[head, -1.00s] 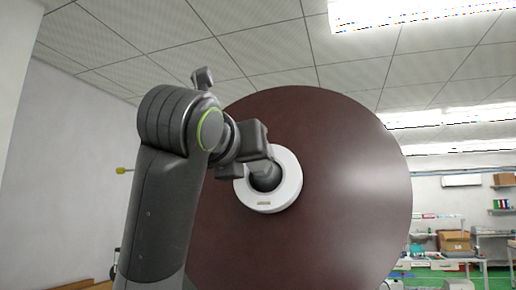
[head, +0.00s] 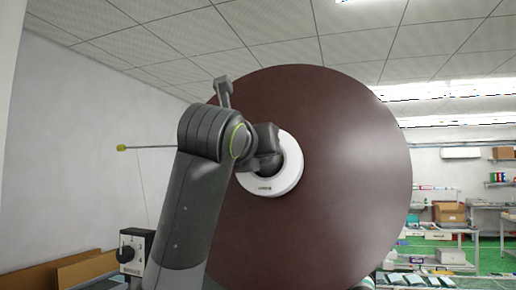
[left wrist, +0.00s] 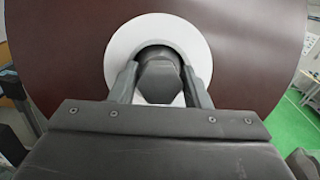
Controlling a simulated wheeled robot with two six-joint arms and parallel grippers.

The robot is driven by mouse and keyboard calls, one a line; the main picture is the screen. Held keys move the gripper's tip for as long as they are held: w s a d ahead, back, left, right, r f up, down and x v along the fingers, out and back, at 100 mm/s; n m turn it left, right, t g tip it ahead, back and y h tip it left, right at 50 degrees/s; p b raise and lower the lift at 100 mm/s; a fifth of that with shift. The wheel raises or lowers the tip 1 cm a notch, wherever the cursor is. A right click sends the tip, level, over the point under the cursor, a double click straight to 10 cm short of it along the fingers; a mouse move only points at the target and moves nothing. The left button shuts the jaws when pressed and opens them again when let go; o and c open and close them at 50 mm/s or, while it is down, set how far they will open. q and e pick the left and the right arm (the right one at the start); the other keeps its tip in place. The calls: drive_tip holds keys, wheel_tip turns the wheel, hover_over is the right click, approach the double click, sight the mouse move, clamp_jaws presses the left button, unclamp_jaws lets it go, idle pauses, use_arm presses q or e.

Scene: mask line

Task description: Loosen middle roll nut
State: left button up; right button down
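The large dark brown roll (head: 340,180) stands upright ahead with a white core ring (head: 285,187) at its middle. The dark middle roll nut (left wrist: 158,82) sits inside that ring; in the head view it is mostly hidden by my gripper. My left gripper (head: 268,160) reaches in from the left to the ring. In the left wrist view its fingers (left wrist: 160,86) straddle the nut, one close on each side. I cannot tell whether they touch it. My right gripper is not in view.
A thin rod with a yellow end (head: 121,148) sticks out left of my arm. A box with a black knob (head: 133,252) stands at lower left. A shelf and tables with a cardboard box (head: 449,212) are far right, above green floor.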

use_arm(q)
drive_tip(key=c, duration=0.6)
drive_tip(key=shift+o, duration=0.2)
